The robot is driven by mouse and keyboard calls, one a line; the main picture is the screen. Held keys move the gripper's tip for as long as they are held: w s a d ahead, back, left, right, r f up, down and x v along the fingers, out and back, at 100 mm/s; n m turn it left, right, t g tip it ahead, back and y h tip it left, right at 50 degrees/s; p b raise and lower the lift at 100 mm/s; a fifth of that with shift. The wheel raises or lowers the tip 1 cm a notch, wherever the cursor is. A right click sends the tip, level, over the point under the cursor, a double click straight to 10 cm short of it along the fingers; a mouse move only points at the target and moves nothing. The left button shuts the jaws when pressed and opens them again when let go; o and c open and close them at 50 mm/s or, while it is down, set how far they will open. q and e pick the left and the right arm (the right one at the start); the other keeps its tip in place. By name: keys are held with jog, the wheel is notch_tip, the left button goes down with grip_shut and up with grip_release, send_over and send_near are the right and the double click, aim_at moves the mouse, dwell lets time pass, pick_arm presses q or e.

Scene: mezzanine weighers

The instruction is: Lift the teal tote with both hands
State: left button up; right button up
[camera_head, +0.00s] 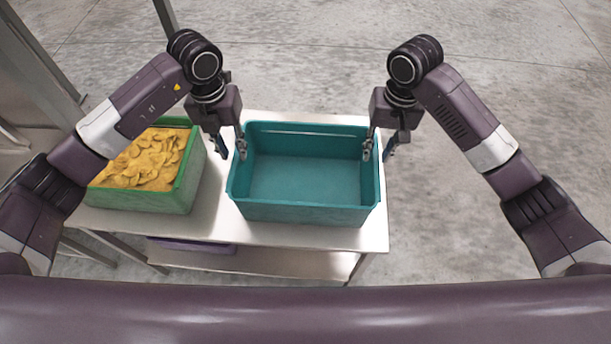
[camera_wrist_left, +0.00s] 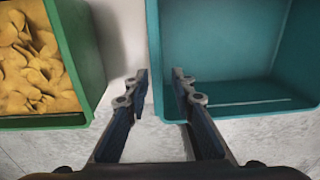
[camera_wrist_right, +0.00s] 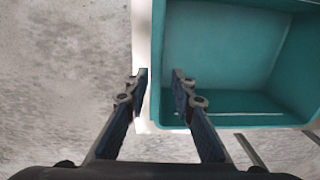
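The teal tote (camera_head: 305,214) stands empty and upright on a metal table. My left gripper (camera_head: 233,150) is at the tote's left wall, with its fingers apart. In the left wrist view the left gripper (camera_wrist_left: 160,82) has one finger over the inside of the tote (camera_wrist_left: 152,60) and the other outside it. My right gripper (camera_head: 377,152) is at the right wall, also with fingers apart. In the right wrist view the right gripper (camera_wrist_right: 160,82) straddles the wall of the tote (camera_wrist_right: 157,50) the same way. I cannot tell whether any finger touches a wall.
A green crate (camera_head: 188,180) full of yellow chips stands on the table to the left, with a narrow gap to the tote. The table (camera_head: 300,234) has a lower shelf with a purple object (camera_head: 195,245). Open concrete floor (camera_head: 480,150) lies to the right.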

aim_at(243, 175)
pick_arm(q)
jog(key=shift+f, duration=0.1)
pick_arm(e)
jog(key=shift+f, duration=0.15)
